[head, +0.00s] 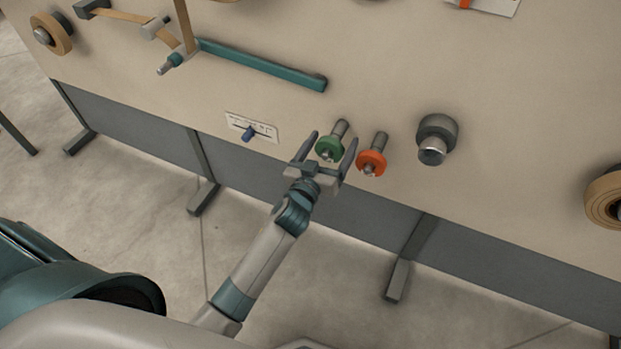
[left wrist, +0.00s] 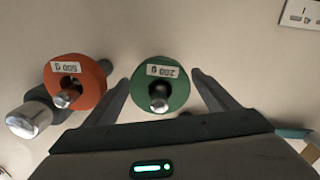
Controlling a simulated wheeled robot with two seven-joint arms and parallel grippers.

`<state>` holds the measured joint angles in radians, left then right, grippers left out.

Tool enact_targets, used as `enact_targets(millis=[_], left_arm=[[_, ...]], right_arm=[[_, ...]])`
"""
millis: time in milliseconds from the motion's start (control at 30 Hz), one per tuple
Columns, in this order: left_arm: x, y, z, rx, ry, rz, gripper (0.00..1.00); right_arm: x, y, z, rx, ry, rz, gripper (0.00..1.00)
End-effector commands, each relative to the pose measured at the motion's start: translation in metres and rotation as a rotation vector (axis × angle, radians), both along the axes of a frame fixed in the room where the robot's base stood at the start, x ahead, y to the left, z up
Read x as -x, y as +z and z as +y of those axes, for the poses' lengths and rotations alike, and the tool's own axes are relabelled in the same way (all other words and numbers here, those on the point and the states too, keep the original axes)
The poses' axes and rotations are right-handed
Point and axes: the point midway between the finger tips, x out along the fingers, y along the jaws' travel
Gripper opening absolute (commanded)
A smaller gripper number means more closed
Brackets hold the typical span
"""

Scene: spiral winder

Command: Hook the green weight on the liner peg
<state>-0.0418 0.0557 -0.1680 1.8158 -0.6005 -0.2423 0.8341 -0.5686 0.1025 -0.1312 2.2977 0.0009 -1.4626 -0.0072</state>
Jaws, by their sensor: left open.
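The green weight (head: 329,148) is a disc hanging on a short peg on the beige panel. In the left wrist view it is a green ring (left wrist: 178,91) labelled 200 g, with the peg end showing through its hole. My left gripper (head: 331,140) is open, with one finger on each side of the green weight; I see no contact. A small grey-tipped peg (head: 165,68) sits at the left end of a teal arm (head: 265,66); I cannot tell whether it is the liner peg. My right gripper is not in view.
An orange 500 g weight (head: 371,162) hangs on a peg close right of the green one. A dark knob (head: 437,134) is further right. Tape rolls (head: 52,36) sit at the panel's sides. Free air lies before the panel.

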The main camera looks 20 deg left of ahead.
Motion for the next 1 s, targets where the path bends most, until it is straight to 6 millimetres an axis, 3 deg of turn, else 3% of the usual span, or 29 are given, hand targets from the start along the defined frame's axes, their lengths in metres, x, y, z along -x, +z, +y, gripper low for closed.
enact_targets(millis=[700, 1000], left_arm=[[0.125, -0.001, 0.004, 0.002, 0.001, 0.001, 0.80], [0.155, 0.000, 0.005, 0.002, 0.000, 0.000, 0.80]], right_arm=[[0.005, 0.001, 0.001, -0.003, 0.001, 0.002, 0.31], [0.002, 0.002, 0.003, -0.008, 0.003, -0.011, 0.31]])
